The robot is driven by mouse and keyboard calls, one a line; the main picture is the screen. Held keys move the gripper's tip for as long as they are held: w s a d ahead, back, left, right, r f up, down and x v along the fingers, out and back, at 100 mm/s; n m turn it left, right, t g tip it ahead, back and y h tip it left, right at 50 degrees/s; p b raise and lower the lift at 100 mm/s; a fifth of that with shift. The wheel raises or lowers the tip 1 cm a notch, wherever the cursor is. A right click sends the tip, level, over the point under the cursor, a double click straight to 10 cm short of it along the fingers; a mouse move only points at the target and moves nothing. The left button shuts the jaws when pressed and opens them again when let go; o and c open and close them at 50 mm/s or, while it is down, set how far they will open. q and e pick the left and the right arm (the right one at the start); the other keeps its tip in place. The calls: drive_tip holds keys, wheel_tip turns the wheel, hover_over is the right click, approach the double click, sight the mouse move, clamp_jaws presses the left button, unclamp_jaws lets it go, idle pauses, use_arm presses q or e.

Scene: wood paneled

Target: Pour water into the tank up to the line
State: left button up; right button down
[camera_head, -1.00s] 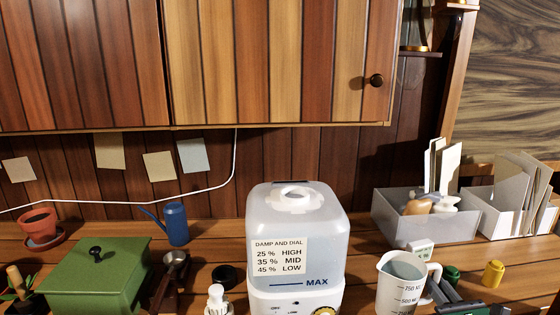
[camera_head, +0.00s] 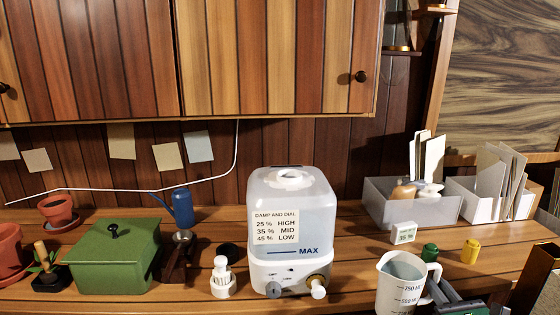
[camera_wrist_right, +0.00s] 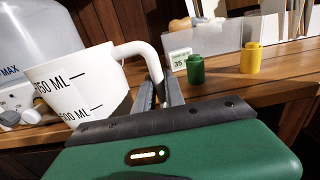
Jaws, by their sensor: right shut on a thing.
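The water tank (camera_head: 318,222) is a translucent white box with a blue MAX line, a label on its front and a round opening on top. It stands upright on the counter, and it shows partly in the right wrist view (camera_wrist_right: 38,40). My right gripper (camera_head: 436,286) is shut on the handle of a white measuring jug (camera_head: 398,290), to the right of the tank and apart from it. The jug looks upright, with bluish contents visible inside. Its ML marks show in the right wrist view (camera_wrist_right: 78,90). My left gripper is not in view.
A small display reading 35 (camera_head: 403,233), a green canister (camera_head: 429,252) and a yellow canister (camera_head: 470,251) stand behind the jug. Grey bins (camera_head: 378,205) stand further back. Cupboards (camera_head: 275,60) hang above.

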drive_tip(key=shift+s+a, duration=0.25)
drive_tip(key=shift+a, duration=0.05)
drive_tip(key=shift+a+f, duration=0.65)
drive_tip(key=shift+f, duration=0.15)
drive_tip(key=s+a+f, duration=0.3)
drive_tip(key=a+f, duration=0.4)
drive_tip(key=s+a+f+m+h, duration=0.1)
drive_tip(key=s+a+f, duration=0.2)
drive_tip(key=a+f, duration=0.4)
drive_tip(key=shift+s+a+f, duration=0.2)
drive_tip(key=shift+a, duration=0.2)
drive_tip(key=shift+r, duration=0.1)
drive_tip(key=shift+a, duration=0.1)
